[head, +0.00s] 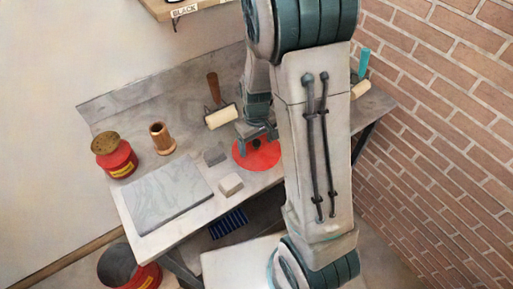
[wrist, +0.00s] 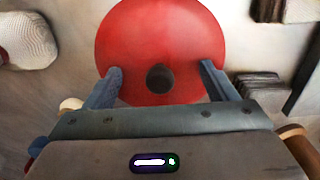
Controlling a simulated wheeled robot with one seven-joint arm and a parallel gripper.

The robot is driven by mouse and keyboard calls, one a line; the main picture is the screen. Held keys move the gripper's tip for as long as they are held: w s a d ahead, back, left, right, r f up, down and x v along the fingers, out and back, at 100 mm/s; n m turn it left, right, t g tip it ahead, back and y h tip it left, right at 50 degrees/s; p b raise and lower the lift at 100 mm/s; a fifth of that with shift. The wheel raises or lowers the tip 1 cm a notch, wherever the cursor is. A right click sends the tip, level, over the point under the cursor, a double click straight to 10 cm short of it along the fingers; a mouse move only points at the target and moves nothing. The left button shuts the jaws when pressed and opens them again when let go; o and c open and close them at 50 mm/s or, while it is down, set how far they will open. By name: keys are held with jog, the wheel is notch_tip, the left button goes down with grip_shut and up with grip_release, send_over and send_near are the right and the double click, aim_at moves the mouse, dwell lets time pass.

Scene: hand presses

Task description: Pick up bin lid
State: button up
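The bin lid (head: 265,157) is a round red disc with a dark knob at its middle, lying on the grey work table. It also shows in the wrist view (wrist: 160,35), with its dark knob (wrist: 160,78) between my fingers. My gripper (wrist: 160,80) is open above the lid, with one finger on each side of the knob and a clear gap to it on both sides. In the head view my gripper (head: 257,134) is over the lid, and my own arm stands close beside the lid's right side.
A brayer with a wooden handle (head: 213,88) stands behind the lid. A grey block (head: 215,154) and a pale block (head: 230,184) are to its left. Farther left are a grey slab (head: 168,195), a wooden cylinder (head: 161,138) and a red can (head: 115,158). A brick wall (head: 440,130) is at the right.

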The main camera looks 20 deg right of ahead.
jog(key=shift+s+f, duration=0.1)
jog(key=shift+s, duration=0.05)
jog(key=c, duration=1)
